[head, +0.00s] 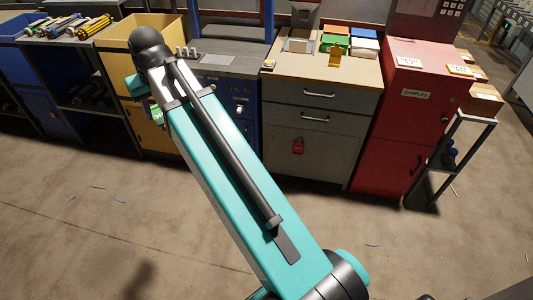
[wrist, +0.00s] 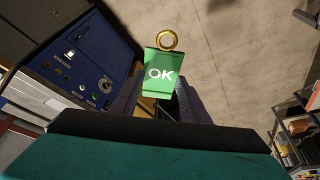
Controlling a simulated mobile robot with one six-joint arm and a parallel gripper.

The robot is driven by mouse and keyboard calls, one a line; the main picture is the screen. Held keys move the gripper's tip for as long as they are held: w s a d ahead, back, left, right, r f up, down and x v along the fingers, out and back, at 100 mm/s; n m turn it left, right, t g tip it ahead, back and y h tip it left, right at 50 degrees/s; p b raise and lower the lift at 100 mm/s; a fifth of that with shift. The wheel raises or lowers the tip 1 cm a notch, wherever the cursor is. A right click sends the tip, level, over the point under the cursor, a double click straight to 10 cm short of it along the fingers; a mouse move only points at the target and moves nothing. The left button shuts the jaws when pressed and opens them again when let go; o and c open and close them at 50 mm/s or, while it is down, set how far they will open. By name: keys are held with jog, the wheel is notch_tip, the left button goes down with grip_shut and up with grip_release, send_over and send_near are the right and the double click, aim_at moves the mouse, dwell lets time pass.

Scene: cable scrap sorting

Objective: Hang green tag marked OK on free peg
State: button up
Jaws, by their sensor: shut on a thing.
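The green tag (wrist: 160,76) marked OK, with a brass ring (wrist: 168,40) at its top, is in my gripper (wrist: 156,100) in the wrist view. My gripper is shut on its lower part, and the ring end sticks out free. In the head view a small green part of the tag (head: 157,114) shows beside my arm, in front of the yellow and blue cabinets; most of my gripper is hidden there. I cannot make out a free peg in either view.
A blue cabinet with a control panel (wrist: 75,62) is left of the tag. The floor in front is mostly clear, with thin cable scraps.

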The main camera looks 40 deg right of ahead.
notch_tip(320, 180, up, 17)
jog(key=w+p, duration=0.1)
jog(key=p, duration=1.7)
jog(key=shift+w+a+f, duration=0.2)
jog(key=shift+a, duration=0.25)
